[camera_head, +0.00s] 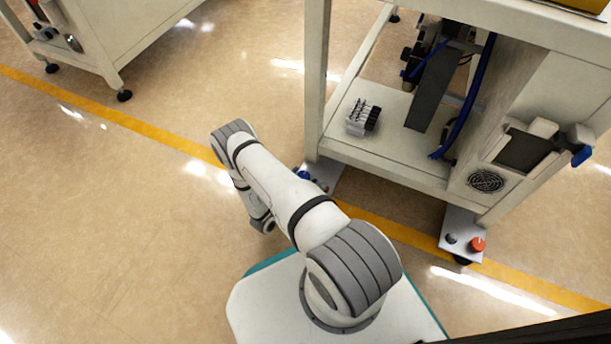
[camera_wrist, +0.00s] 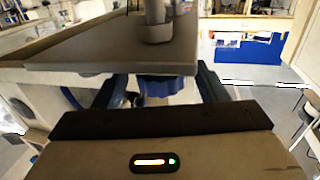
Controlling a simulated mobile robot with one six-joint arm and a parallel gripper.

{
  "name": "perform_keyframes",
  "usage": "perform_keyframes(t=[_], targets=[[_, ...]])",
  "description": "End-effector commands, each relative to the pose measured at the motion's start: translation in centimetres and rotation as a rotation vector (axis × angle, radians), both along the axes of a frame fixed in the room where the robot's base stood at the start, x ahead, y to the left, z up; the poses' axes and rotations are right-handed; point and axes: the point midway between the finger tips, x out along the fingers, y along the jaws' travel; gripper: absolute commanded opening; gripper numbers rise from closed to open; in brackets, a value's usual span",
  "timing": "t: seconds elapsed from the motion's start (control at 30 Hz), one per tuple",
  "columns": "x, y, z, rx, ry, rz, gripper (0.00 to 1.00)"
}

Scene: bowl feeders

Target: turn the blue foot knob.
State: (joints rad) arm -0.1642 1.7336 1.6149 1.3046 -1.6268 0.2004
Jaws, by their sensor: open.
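The blue foot knob (camera_head: 302,174) shows in the head view at the left front foot of the machine frame, partly hidden by my arm. In the wrist view, a blue knob with a scalloped edge (camera_wrist: 163,86) lies between the two fingers of my gripper (camera_wrist: 158,84), just below a flat grey-brown plate (camera_wrist: 110,46). My gripper is open, with a finger on each side of the knob. I cannot tell whether either finger touches it. In the head view my arm hides the fingers.
The right front foot plate (camera_head: 459,223) carries an orange-red knob (camera_head: 478,244) and a dark knob (camera_head: 451,238). A small grey-and-black block (camera_head: 363,117) sits on the frame's lower shelf (camera_head: 400,151). Open floor (camera_head: 110,210) lies left of my arm.

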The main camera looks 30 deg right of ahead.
Motion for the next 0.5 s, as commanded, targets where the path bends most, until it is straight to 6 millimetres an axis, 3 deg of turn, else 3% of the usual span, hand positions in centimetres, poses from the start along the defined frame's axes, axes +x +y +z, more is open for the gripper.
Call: perform_keyframes(t=[0.2, 0.5], targets=[[1.0, -2.2, -0.1, 0.000, 0.000, -0.001, 0.66], [1.3, -2.6, 0.0, 0.000, 0.001, 0.002, 0.66]])
